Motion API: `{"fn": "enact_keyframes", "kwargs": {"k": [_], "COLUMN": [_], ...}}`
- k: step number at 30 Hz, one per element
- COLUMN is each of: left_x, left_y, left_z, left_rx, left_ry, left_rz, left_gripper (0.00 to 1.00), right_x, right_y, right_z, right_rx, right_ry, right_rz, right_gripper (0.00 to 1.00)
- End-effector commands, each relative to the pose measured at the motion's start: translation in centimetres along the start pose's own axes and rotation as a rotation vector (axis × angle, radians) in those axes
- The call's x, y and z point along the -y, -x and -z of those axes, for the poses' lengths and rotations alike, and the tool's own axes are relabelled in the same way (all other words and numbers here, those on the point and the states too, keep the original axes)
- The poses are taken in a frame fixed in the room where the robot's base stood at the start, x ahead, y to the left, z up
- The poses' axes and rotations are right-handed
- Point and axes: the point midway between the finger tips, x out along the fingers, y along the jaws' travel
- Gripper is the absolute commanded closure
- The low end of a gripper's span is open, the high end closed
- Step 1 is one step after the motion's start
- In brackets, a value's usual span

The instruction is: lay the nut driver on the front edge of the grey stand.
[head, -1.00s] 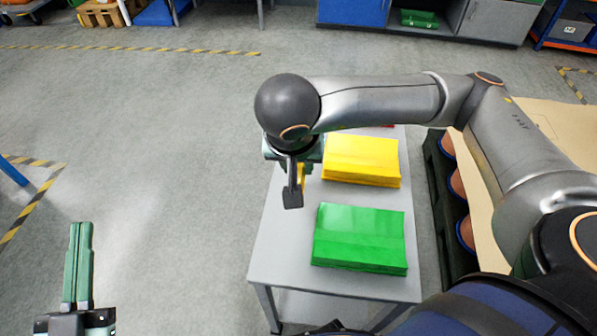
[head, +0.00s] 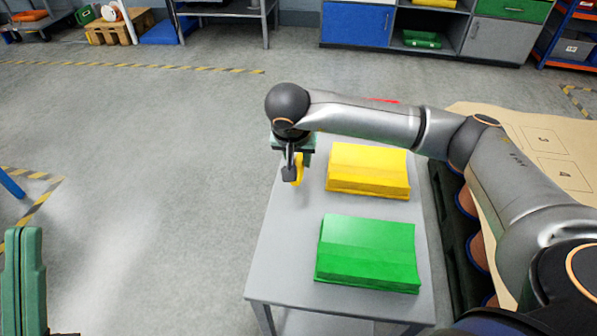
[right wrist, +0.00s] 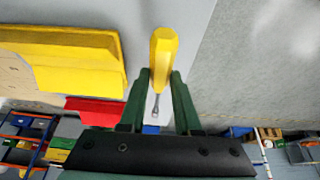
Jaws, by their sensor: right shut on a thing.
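The nut driver has a yellow handle (head: 299,168), also seen in the right wrist view (right wrist: 163,55), where its thin metal shank runs between my fingers. My right gripper (head: 295,162) is shut on the handle and holds it over the left side of the grey stand (head: 275,255), beside the yellow block. I cannot tell how high it is above the top. My left gripper (head: 24,240) is at the lower left over the floor, with its fingers together and empty.
A yellow block (head: 368,170) and a green block (head: 368,250) sit on the stand; a red one (right wrist: 90,108) is partly hidden behind my right arm. A dark rack with brown round items (head: 468,205) stands to the right. The stand's left strip is clear.

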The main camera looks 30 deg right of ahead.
Motion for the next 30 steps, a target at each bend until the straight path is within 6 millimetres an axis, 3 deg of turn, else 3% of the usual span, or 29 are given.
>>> {"fn": "enact_keyframes", "kwargs": {"k": [6, 11, 23, 24, 30], "left_x": [-0.2, -0.6, -0.8, -0.8, -0.8], "left_y": [0.5, 1.2, 1.2, 1.2, 1.1], "left_z": [-0.5, -1.1, -1.2, -1.2, -1.2], "left_rx": [0.002, 0.005, 0.003, 0.003, 0.004], "left_ry": [0.007, 0.02, 0.03, 0.032, 0.033], "left_rz": [0.0, 0.0, 0.0, -0.001, -0.001], "left_gripper": [1.0, 1.0, 1.0, 1.0, 1.0], "right_x": [0.2, 0.2, 0.2, 0.2, 0.2], "right_y": [-2.0, -4.2, -4.6, -4.5, -4.5], "right_z": [0.3, -0.8, -0.9, -0.9, -0.9], "right_rx": [0.002, 0.002, 0.0, 0.0, 0.0], "right_ry": [-0.001, 0.0, 0.0, 0.0, -0.001], "right_rz": [-0.002, 0.0, 0.0, 0.0, 0.0], "right_gripper": [1.0, 1.0, 1.0, 0.65, 0.42]}}
